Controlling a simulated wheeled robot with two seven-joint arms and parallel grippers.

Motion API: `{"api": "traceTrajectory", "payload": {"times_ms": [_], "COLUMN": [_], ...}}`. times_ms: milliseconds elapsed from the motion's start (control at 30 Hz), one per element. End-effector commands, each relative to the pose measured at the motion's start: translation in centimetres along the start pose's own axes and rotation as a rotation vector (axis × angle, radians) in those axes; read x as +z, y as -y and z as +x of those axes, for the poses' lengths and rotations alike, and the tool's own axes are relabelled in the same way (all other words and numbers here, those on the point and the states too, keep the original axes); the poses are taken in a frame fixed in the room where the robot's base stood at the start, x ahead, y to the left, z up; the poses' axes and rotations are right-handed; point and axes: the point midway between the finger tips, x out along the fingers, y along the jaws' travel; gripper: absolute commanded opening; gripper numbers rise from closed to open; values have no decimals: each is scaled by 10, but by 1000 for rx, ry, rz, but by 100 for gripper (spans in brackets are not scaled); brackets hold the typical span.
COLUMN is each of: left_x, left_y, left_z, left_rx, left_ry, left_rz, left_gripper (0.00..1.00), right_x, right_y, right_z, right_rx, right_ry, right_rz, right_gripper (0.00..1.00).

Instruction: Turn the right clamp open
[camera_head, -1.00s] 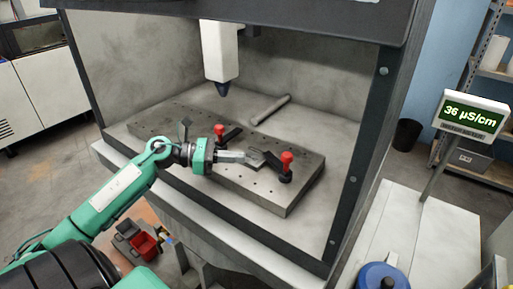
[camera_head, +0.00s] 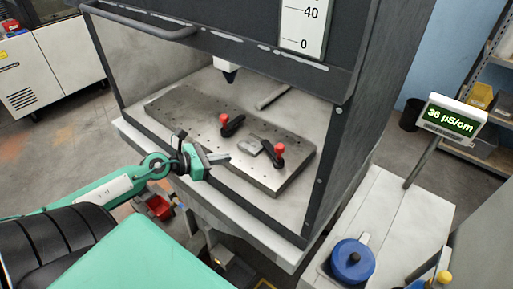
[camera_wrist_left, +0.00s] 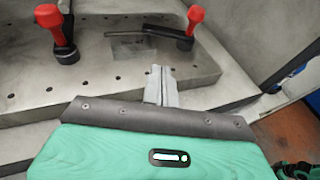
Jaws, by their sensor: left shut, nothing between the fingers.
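The right clamp (camera_head: 277,158) has a red knob and a black arm and stands at the right of the metal base plate (camera_head: 180,110). Its arm reaches over the edge of a small grey plate (camera_head: 249,146). The left clamp (camera_head: 231,127) has its black arm pointing away from the small plate. My left gripper (camera_head: 222,158) is shut and empty, at the front edge of the base plate, left of the right clamp. In the left wrist view, its closed fingers (camera_wrist_left: 160,85) point toward the right clamp (camera_wrist_left: 188,40), apart from it; the left clamp (camera_wrist_left: 66,52) is at upper left.
A grey rod (camera_head: 272,96) lies behind the base plate. A white probe (camera_head: 229,76) hangs above it. The dark cabinet frame (camera_head: 330,150) borders the right side. A meter (camera_head: 452,118) and a blue-lidded pot (camera_head: 352,261) stand at right.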

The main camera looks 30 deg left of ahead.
Motion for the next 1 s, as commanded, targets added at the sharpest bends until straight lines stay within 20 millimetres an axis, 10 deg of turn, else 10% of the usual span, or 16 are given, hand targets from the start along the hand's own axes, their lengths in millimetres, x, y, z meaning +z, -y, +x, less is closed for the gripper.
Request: {"api": "traceTrajectory", "payload": {"times_ms": [1000], "left_x": [12], "left_y": [0], "left_z": [107], "left_rx": [0], "left_ry": [1], "left_rz": [-1], "left_gripper": [0], "right_x": [-5], "right_y": [0], "right_z": [-50], "right_rx": [0], "right_ry": [0], "right_rz": [1], "right_gripper": [36]}}
